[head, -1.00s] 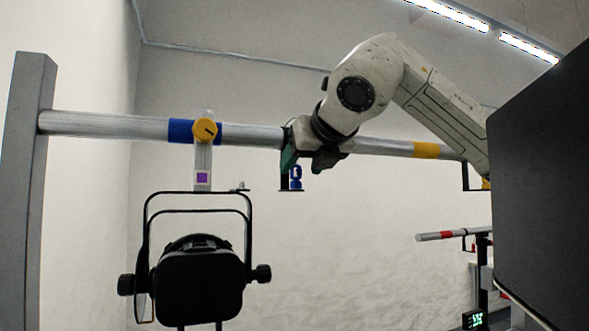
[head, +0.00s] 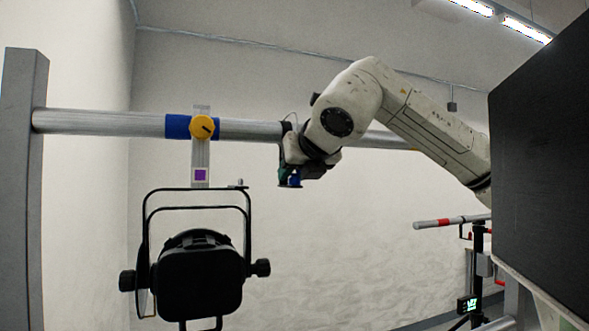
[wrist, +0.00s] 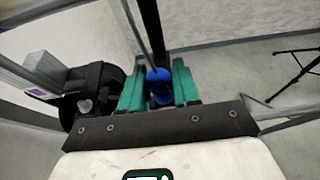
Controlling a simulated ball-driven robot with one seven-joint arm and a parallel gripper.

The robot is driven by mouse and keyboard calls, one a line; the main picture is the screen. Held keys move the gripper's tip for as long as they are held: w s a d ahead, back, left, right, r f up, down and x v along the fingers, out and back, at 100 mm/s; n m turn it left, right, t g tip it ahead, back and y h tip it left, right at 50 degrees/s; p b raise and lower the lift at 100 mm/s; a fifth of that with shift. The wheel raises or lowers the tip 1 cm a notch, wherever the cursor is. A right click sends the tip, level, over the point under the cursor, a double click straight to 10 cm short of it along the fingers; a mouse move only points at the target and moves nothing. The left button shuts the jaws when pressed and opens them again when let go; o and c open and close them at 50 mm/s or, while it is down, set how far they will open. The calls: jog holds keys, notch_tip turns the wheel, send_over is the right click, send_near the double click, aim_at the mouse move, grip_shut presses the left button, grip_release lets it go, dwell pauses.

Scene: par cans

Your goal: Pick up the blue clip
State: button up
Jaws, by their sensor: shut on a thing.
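The blue clip (wrist: 159,87) sits between the two green fingers of my gripper (wrist: 160,90) in the wrist view. My gripper is shut on it. My gripper hangs below the silver pipe, to the right of the black par can. The fingers hide part of the clip. I cannot tell whether the clip still touches the plate.
The silver pipe (head: 100,122) runs across behind my arm, with a blue band and a yellow knob (head: 203,127). The black par can (head: 200,275) hangs from it at left; it also shows in the wrist view (wrist: 95,88). A dark panel (head: 545,170) fills the right side.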

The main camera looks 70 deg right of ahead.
grip_shut()
jog(key=shift+r, duration=0.4)
jog(key=r, duration=0.1)
jog(key=r+p, duration=0.1)
jog(key=r, duration=0.1)
jog(key=shift+s+a+r, duration=0.1)
jog(key=shift+s+a, duration=0.05)
jog(key=shift+s, duration=0.1)
jog(key=s+a+r, duration=0.7)
jog(key=s+r, duration=0.2)
jog(key=s, duration=0.2)
jog(key=shift+s+p, duration=0.25)
jog(key=shift+p, duration=0.1)
